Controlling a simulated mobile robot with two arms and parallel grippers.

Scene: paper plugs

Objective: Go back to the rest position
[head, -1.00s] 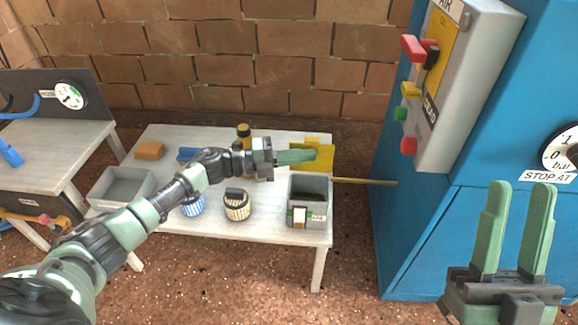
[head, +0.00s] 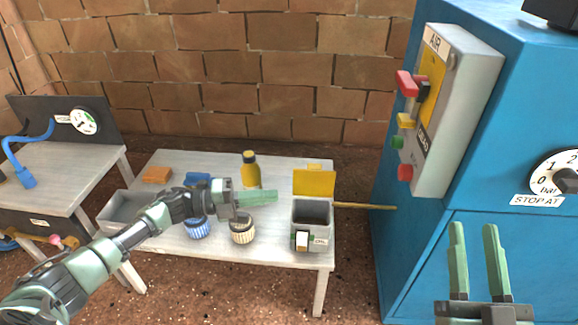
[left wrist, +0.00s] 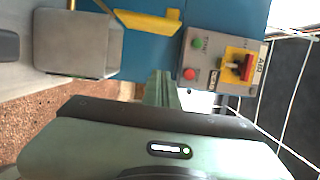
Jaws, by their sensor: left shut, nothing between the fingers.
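My left gripper (head: 275,196) is over the white table (head: 275,254), its green fingers together and empty, pointing right. Its fingertips show just left of the grey box with the raised yellow lid (head: 314,183). In the left wrist view its fingers (left wrist: 160,86) are seen close together. My right gripper (head: 475,226) is at the lower right, in front of the blue cabinet (head: 440,275), with its two fingers apart and nothing between them.
A control panel (head: 462,110) juts from the cabinet.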

